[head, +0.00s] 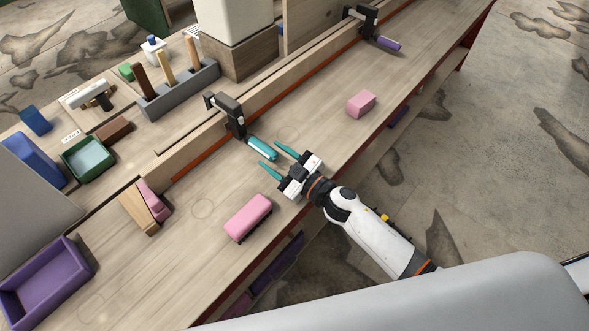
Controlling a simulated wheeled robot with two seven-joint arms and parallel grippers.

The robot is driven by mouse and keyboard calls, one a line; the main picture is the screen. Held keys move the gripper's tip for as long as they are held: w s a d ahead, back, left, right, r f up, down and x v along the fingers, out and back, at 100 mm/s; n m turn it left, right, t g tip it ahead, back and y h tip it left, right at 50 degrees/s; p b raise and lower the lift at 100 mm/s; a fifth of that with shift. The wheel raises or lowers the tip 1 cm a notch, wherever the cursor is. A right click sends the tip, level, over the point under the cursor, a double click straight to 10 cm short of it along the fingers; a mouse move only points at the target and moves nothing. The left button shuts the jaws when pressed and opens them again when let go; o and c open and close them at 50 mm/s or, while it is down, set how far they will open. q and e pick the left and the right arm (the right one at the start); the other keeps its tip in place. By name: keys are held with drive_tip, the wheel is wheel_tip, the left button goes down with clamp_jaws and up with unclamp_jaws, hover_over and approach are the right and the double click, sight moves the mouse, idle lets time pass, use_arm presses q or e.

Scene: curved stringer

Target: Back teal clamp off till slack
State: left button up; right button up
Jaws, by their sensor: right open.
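The teal clamp (236,118) has a dark body set over the long wooden strip, and its teal handle (262,148) points toward the lower right. My right gripper (273,160) is open, with teal fingertips on either side of the space near the handle's end. I cannot tell whether a finger touches the handle. A second clamp (367,20) with a purple handle (388,44) sits further up the same strip. My left gripper is not in view.
A pink block (248,217) and a smaller pink block (361,104) lie on the bench (325,130). A purple tray (45,285), a green tray (88,158) and a grey tool rack (180,92) stand at the left. The bench between the pink blocks is mostly clear.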

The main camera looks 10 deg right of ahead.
drive_tip(key=b+v, duration=0.1)
drive_tip(key=v, duration=0.5)
drive_tip(key=shift+s+d+f, duration=0.1)
drive_tip(key=shift+s+d, duration=0.15)
drive_tip(key=shift+s, duration=0.05)
drive_tip(key=shift+s+d, duration=0.35)
drive_tip(key=shift+s, duration=0.15)
